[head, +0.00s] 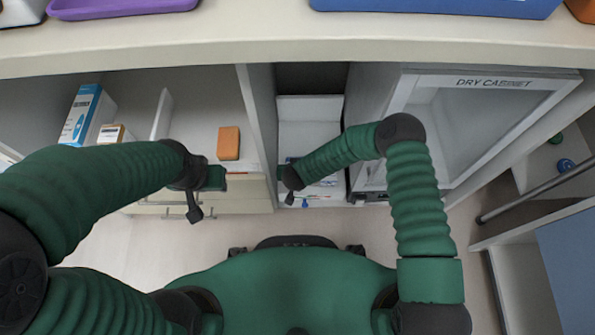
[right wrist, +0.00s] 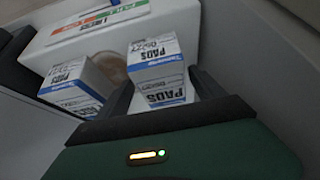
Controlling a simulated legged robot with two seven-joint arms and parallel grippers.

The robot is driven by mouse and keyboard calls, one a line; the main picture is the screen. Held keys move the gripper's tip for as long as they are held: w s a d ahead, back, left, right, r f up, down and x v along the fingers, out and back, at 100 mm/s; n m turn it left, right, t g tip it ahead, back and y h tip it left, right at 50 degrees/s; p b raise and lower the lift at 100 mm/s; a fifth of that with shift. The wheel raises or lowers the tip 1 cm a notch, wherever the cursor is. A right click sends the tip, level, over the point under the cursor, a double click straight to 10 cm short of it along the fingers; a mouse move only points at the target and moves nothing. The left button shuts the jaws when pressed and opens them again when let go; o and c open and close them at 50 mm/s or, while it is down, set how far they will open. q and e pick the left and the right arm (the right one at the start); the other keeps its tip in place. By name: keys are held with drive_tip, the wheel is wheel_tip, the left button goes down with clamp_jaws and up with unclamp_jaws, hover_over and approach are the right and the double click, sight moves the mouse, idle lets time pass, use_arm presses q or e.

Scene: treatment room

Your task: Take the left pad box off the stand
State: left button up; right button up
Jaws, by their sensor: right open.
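In the right wrist view two white and blue boxes marked PADS stand side by side: the left pad box (right wrist: 72,84) and the right pad box (right wrist: 158,68). My right gripper (right wrist: 163,84) is open and empty. Its dark fingers point at the right box, which shows between them; the left box lies outside the left finger. I cannot tell how far the fingertips are from the boxes. In the head view my right gripper (head: 291,182) is in the middle bay, where the boxes cannot be made out. My left gripper (head: 196,196) hangs in front of the left shelf; its jaws are unclear.
A round beige thing (right wrist: 111,66) sits between the boxes, before a white body with a coloured label (right wrist: 100,19). The dry cabinet (head: 478,120) is right of the bay. An orange box (head: 229,143) and a blue-white carton (head: 87,113) are on the left shelf.

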drive_tip(key=shift+a+r, duration=0.15)
drive_tip(key=shift+a, duration=0.05)
drive_tip(key=shift+c, duration=1.8)
drive_tip(key=c, duration=1.1)
drive_tip(key=shift+c, duration=0.2)
drive_tip(key=shift+r, duration=0.1)
